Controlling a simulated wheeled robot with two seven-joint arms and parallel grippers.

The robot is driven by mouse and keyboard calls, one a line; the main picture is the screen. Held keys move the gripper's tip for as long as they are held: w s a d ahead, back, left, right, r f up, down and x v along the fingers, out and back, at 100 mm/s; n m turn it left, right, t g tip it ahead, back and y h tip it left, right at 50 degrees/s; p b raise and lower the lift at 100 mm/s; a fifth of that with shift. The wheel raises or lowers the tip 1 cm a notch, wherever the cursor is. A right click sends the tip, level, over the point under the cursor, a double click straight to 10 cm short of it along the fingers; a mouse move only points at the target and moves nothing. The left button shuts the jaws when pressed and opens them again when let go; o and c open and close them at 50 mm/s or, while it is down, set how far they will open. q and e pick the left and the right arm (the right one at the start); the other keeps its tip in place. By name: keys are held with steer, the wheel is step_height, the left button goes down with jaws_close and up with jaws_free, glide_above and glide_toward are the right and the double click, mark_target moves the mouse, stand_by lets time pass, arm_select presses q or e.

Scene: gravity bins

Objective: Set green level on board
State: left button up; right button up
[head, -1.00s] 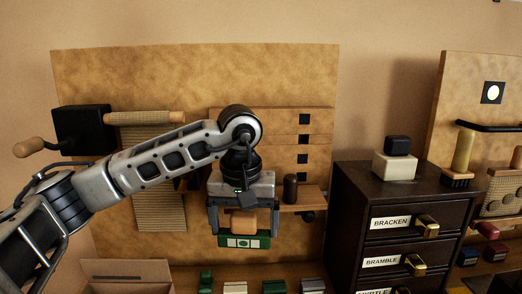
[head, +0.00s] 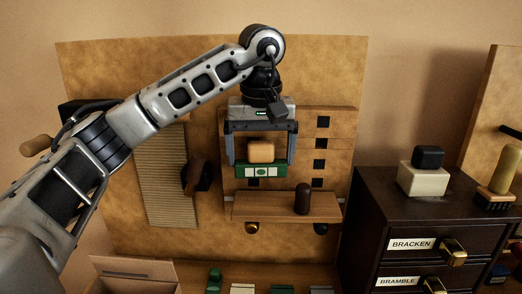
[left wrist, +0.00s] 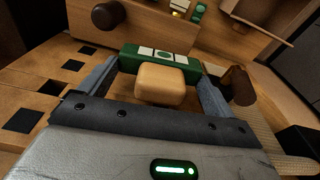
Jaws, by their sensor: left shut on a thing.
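The green level (head: 281,172) is a green bar with white panels and a green circle on its front, and a tan block-shaped handle (head: 261,152). My left gripper (head: 260,157) is shut on this handle and holds the level upright and roughly horizontal. In the head view it appears in front of the wooden board (head: 342,150), above the small wooden shelf (head: 270,208); I cannot tell how far it is from the board. In the left wrist view the level (left wrist: 185,60) and handle (left wrist: 163,83) sit between the fingers. My right gripper is out of view.
A dark brown peg (head: 302,198) stands on the shelf's right part. A column of black squares (head: 320,165) marks the board. A dark drawer cabinet (head: 400,215) stands right, bearing a white block (head: 423,180) with a black top. Several small coloured items (head: 215,280) lie below.

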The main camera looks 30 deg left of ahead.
mark_target(261, 177)
arm_select(q)
steer(key=shift+f+b, duration=0.4)
steer(key=shift+f, duration=0.35)
steer(key=shift+f+b, duration=1.05)
steer(key=shift+f, duration=1.1)
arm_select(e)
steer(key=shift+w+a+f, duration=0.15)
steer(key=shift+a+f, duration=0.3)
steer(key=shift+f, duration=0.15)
arm_select(q)
steer(key=shift+f+b, duration=0.3)
steer(key=shift+f, duration=0.1)
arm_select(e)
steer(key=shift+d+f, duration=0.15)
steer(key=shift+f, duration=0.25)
arm_select(q)
steer(key=o, duration=1.2)
